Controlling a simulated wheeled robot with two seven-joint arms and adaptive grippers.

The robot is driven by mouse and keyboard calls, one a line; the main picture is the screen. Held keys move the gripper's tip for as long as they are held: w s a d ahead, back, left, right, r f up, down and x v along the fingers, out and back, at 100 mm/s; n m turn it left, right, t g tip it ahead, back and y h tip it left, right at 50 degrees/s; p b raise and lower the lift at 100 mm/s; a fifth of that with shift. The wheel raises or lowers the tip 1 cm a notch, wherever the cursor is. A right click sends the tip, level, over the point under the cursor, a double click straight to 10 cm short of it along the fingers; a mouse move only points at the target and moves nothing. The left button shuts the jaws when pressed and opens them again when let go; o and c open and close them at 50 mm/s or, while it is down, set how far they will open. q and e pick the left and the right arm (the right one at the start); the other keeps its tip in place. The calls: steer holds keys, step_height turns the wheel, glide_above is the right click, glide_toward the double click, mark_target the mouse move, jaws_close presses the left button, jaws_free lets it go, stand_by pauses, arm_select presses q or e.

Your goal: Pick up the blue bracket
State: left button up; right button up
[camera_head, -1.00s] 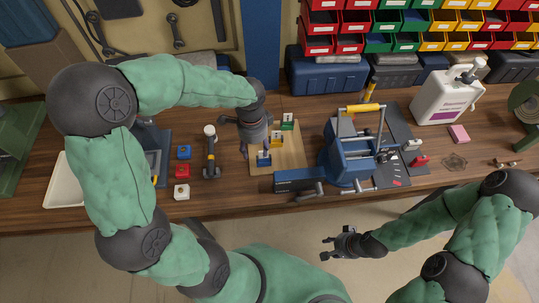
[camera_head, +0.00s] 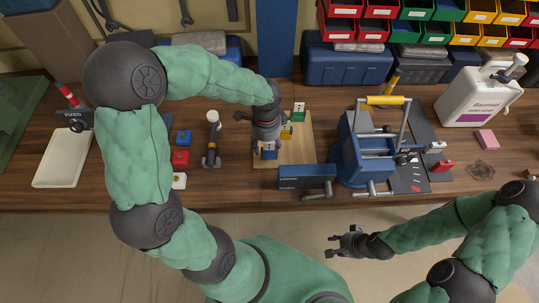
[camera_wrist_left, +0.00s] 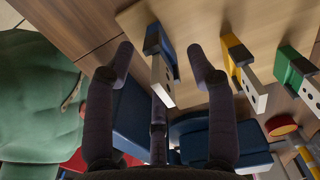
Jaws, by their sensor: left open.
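The blue bracket (camera_head: 269,153), with a pale upright plate, stands at the near left of a wooden board (camera_head: 298,152). My left gripper (camera_head: 267,143) is over it, pointing down, and partly hides it in the head view. In the left wrist view the blue bracket (camera_wrist_left: 152,40) shows between the two spread fingertips of my left gripper (camera_wrist_left: 160,52), with gaps on both sides. My left gripper is open and empty. My right gripper (camera_head: 333,246) is open and empty, in front of the table's near edge.
A yellow bracket (camera_head: 287,132) and a green bracket (camera_head: 299,110) stand on the same board, further back. A blue vise-like fixture (camera_head: 366,160) stands close on the right. A hammer-like tool (camera_head: 212,140) and blue, red (camera_head: 180,157) and white blocks are on the left.

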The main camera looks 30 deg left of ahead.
mark_target(269, 154)
arm_select(q)
steer(key=f, duration=0.2)
steer(key=f+b, duration=0.1)
steer(key=f, duration=0.1)
steer(key=f+b, duration=0.1)
steer(key=shift+d+f, duration=0.35)
steer(key=shift+f, duration=0.05)
steer(key=shift+s+r, duration=0.1)
jaws_close()
